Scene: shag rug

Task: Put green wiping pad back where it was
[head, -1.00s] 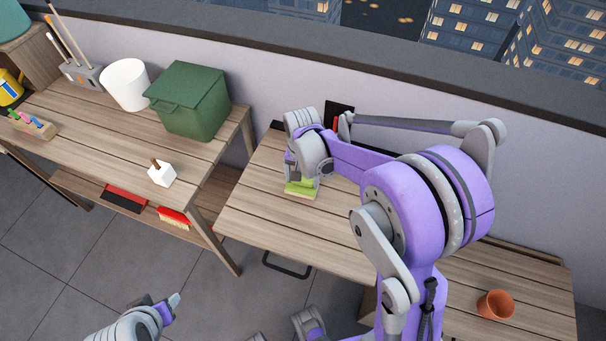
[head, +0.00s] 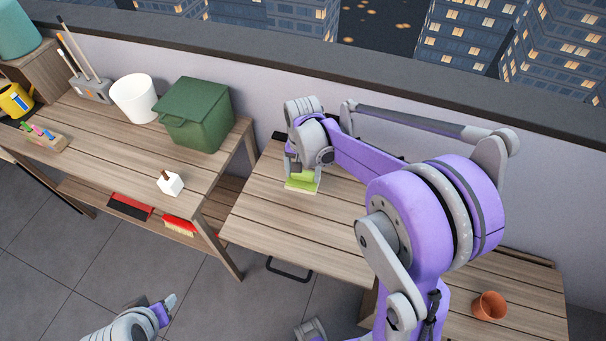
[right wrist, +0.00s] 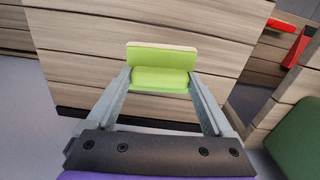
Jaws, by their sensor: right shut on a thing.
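The green wiping pad (head: 301,181) is at the left part of the middle wooden table (head: 260,216), beneath my right gripper (head: 303,172). In the right wrist view the pad (right wrist: 162,66) is bright green with a pale edge, and it sits between the two fingertips of the right gripper (right wrist: 160,80), which is shut on it. Whether the pad touches the tabletop is hard to tell. My left gripper (head: 168,304) is low at the lower left of the head view, away from the table, and its fingers are too small to read.
A taller bench at the left holds a green lidded bin (head: 195,115), a white pot (head: 134,99) and a white block (head: 170,184). A red brush (head: 180,226) lies on its lower shelf. A terracotta pot (head: 489,306) stands at right. The middle table front is clear.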

